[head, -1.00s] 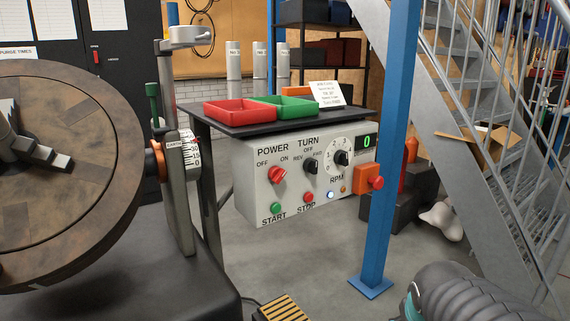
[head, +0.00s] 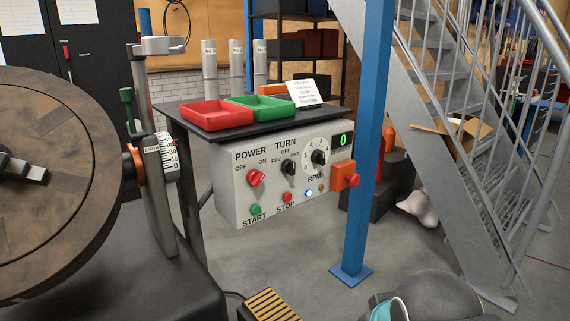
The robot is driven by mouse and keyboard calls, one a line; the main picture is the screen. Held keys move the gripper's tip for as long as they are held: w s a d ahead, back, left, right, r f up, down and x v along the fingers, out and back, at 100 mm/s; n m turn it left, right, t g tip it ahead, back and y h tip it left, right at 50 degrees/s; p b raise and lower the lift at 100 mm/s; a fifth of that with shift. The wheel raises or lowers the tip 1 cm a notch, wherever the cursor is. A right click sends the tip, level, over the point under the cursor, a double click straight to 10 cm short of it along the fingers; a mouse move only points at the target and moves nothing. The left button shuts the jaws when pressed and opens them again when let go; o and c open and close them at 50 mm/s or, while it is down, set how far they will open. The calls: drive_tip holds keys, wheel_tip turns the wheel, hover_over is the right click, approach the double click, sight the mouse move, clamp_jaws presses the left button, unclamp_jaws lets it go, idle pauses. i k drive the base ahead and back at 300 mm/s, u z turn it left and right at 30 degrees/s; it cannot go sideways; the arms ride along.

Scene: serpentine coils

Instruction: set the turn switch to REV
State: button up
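The turn switch (head: 289,167) is a small black knob on the front of a grey control box (head: 232,200) under a dark shelf. The labels REV, OFF and FWD are printed around it, with TURN above. The knob looks roughly upright, near OFF, but it is too small to be sure. A red POWER knob (head: 256,178) sits to its left, tilted toward the upper right, on the ON side. The RPM dial (head: 319,157) is to its right. My gripper is out of view; only part of my arm shows at the bottom right.
A blue post (head: 366,130) stands just right of the box, near an orange block with a red button (head: 353,180). A large round table (head: 60,120) fills the left. Red (head: 217,117) and green trays lie on the shelf. The display (head: 343,140) reads 0. Floor before the box is open.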

sight(287, 166)
drive_tip(key=u, duration=1.4)
drive_tip(key=k, duration=0.75)
drive_tip(key=z, duration=1.4)
